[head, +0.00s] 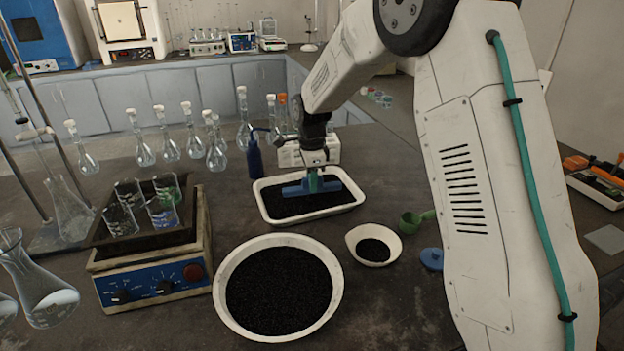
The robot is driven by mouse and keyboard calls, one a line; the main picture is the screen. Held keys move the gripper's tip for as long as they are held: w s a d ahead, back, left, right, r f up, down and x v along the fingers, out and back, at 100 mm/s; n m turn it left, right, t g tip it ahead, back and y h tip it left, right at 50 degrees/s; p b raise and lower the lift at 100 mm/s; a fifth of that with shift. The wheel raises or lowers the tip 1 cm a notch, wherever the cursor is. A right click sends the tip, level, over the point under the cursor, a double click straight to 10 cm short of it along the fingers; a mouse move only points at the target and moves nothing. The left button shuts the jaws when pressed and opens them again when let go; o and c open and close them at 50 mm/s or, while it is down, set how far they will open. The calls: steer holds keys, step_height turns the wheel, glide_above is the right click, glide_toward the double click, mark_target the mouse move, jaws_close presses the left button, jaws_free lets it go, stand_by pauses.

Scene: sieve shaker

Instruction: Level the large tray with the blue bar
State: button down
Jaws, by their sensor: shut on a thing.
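The large tray (262,207) is a white rectangular tray on the dark bench, holding black granular material. My gripper (313,182) reaches down from above and is shut on the bar. Whether the bar touches the material cannot be told from here. The surface of the material looks mostly dark and even, and its fine shape is hard to make out.
A round white bowl (222,306) of black grains stands in front of the tray, with a small white bowl (356,231) and a green scoop (410,222) to its right. A shaker (160,275) with beakers stands left. A blue bottle (254,158) and several flasks stand behind.

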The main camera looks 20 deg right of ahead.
steer(key=shift+f, duration=2.85)
steer(key=shift+w+f, duration=0.1)
steer(key=shift+w, duration=0.2)
steer(key=shift+w+d, duration=0.2)
steer(key=shift+w, duration=1.9)
steer(key=shift+w+d, duration=0.25)
steer(key=shift+w, duration=1.9)
steer(key=shift+w+d, duration=0.2)
steer(key=shift+w, duration=2)
steer(key=shift+s+a, duration=0.2)
steer(key=shift+s, duration=1.95)
steer(key=shift+s+a, duration=0.2)
steer(key=shift+s, duration=1.95)
steer(key=shift+s+a, duration=0.2)
steer(key=shift+s, duration=1.95)
steer(key=shift+w+d, duration=0.2)
steer(key=shift+w, duration=1.95)
steer(key=shift+w+d, duration=0.2)
steer(key=shift+w, duration=2)
steer(key=shift+w+d, duration=0.2)
steer(key=shift+w, duration=1.95)
step_height(320, 180, up, 6)
